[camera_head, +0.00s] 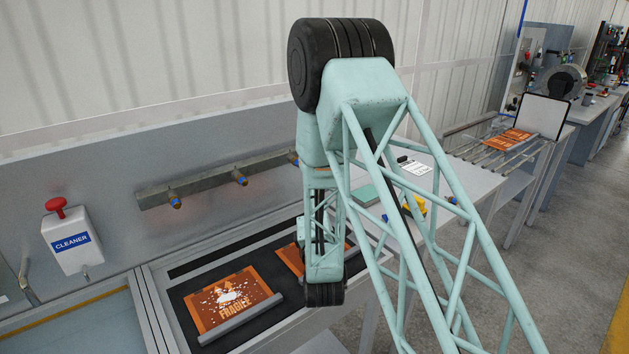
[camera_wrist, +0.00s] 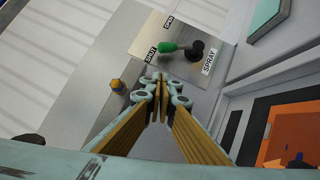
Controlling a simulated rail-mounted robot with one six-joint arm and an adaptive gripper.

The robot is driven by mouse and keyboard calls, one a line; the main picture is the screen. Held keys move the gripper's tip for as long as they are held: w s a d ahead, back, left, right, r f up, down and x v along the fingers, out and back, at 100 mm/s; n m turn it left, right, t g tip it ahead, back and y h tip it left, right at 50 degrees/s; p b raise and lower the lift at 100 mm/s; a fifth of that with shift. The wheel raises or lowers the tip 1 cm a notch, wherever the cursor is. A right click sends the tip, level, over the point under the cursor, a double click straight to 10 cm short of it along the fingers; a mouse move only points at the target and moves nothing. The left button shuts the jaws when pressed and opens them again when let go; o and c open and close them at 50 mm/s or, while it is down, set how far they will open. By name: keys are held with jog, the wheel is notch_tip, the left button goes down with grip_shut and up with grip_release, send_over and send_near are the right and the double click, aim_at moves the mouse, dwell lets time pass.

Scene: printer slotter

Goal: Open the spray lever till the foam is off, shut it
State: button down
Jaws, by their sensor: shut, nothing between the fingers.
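In the wrist view, the spray lever (camera_wrist: 168,47) has a green handle on a black pivot (camera_wrist: 196,50), mounted on a pale plate marked SPRAY, SHUT and OPEN. Its handle points towards the SHUT mark. My gripper (camera_wrist: 160,88) is shut and empty; its tips appear below the lever in the picture, apart from it. In the head view, white foam (camera_head: 232,297) lies in patches on an orange FRAGILE panel (camera_head: 255,283) in the black bed. A second orange panel (camera_head: 290,260) is partly hidden by my arm. The lever and gripper tips are hidden in the head view.
A grey rail with nozzles (camera_head: 240,177) runs along the wall above the bed. A white CLEANER dispenser (camera_head: 70,240) with a red knob stands at left. In the wrist view, a nozzle (camera_wrist: 118,86) is left of my gripper and a teal block (camera_wrist: 266,18) is upper right.

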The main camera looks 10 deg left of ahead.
jog(key=w+r+b, duration=0.2)
jog(key=w+r, duration=0.1)
jog(key=w, duration=0.9)
jog(key=shift+w+a, duration=0.15)
jog(key=shift+a, duration=0.2)
jog(key=shift+a+r, duration=0.1)
jog(key=shift+r, duration=0.05)
jog(key=shift+w+r+m+g, duration=0.1)
jog(key=shift+m+g, duration=0.2)
jog(key=shift+m, duration=0.2)
